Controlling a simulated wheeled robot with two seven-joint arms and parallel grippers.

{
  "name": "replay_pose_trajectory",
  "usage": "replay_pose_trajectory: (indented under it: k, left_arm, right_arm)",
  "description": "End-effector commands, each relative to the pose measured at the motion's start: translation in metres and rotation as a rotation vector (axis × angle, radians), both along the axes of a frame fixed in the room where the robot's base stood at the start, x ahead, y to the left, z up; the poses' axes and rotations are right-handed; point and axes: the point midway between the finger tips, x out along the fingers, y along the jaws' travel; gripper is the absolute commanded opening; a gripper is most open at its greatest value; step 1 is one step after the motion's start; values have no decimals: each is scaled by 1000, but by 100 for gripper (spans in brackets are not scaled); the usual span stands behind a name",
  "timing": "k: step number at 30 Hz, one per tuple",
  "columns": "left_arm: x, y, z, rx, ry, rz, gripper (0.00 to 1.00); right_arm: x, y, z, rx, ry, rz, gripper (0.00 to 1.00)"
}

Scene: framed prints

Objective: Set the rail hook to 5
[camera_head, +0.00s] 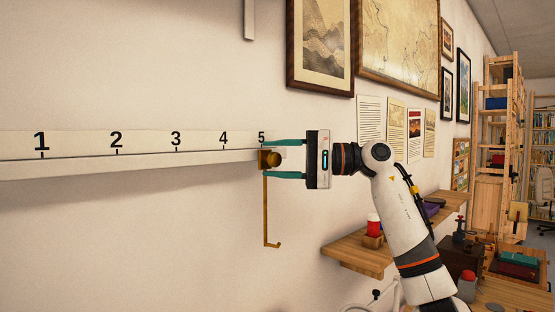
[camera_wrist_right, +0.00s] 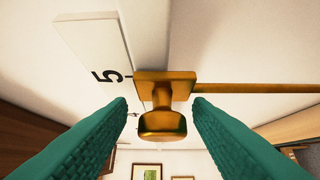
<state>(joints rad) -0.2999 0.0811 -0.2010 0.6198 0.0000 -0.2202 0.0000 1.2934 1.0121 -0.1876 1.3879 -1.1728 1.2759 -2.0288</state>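The brass rail hook (camera_head: 266,205) hangs at the right end of the white numbered rail (camera_head: 100,160), just under the mark 5 (camera_head: 262,137). Its round knob (camera_head: 276,159) sticks out from a square plate. In the right wrist view the knob (camera_wrist_right: 162,125) and plate (camera_wrist_right: 165,85) lie close to the 5 mark, with the hook's rod running right. My right gripper (camera_head: 290,159) has its teal fingers apart, one above and one below the knob. In the wrist view (camera_wrist_right: 160,108) gaps show between both fingers and the knob. My left gripper is not in view.
Framed prints (camera_head: 321,45) and paper sheets (camera_head: 397,125) hang on the wall to the right. The wall left of the hook is clear below the rail.

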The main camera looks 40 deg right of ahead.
Motion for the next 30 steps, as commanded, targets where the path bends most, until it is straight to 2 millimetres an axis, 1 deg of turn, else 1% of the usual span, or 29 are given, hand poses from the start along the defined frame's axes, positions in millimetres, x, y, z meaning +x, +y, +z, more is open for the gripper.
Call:
replay_pose_trajectory:
  k: [5, 10, 15, 18, 24, 30]
  left_arm:
    - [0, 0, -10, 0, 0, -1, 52]
    - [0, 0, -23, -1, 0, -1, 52]
    - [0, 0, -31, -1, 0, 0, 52]
    - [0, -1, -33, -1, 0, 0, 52]
    - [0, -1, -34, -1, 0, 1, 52]
    - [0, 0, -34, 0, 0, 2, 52]
  right_arm:
    - [-10, -13, -4, -1, 1, -2, 46]
    - [-34, -41, -4, 2, -2, -5, 46]
    - [-57, -68, -2, 3, -3, -4, 46]
    - [-67, -80, -2, 3, -3, -4, 46]
    - [-77, -92, -1, 2, -2, -3, 46]
    - [-78, -94, -1, 2, -2, -2, 46]
